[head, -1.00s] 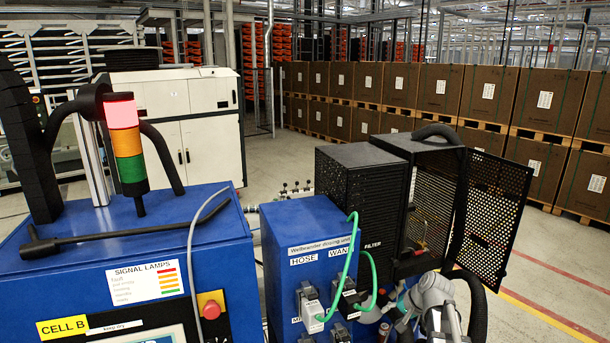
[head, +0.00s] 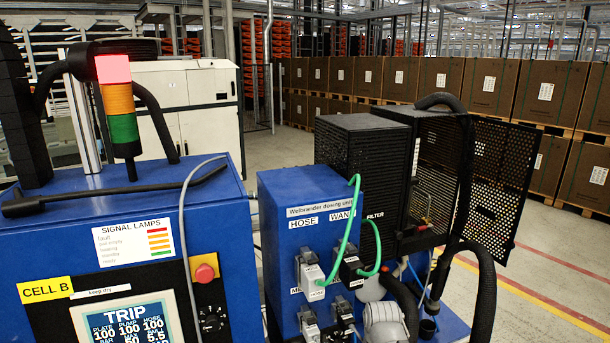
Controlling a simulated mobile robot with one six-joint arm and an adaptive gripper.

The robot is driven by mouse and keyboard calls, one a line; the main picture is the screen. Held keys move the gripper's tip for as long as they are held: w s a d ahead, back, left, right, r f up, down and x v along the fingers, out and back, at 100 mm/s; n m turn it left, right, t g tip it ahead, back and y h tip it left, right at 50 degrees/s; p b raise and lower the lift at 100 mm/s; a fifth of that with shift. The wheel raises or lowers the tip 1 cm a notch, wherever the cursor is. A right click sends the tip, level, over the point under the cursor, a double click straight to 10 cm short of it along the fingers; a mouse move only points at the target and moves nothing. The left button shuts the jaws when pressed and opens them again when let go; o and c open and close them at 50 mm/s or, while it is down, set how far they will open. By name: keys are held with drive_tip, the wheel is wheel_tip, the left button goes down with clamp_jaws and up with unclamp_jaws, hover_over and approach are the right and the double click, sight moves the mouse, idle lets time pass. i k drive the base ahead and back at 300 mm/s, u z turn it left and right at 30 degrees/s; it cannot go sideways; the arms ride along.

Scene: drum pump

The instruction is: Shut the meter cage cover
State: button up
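The meter cage cover (head: 503,183), a black perforated panel, stands swung open to the right of the black cage (head: 434,165). The cage's front opening shows, partly hidden by a thick black hose (head: 462,190) that arches over its top and runs down past the cover's left edge. A grey rounded part of my arm shows at the bottom, right of the connectors. My gripper is out of view, so its state and its distance to the cover do not show.
The blue dosing unit (head: 280,215), with connectors and green cables (head: 348,235), stands left of the cage beside a black filter box (head: 350,155). A blue cabinet (head: 225,235) with a TRIP screen (head: 130,322) is at left. Open floor (head: 550,275) lies right of the cover.

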sight(501, 161)
drive_tip(key=z, duration=2.8)
drive_tip(key=i, duration=1.75)
drive_tip(key=z, duration=0.05)
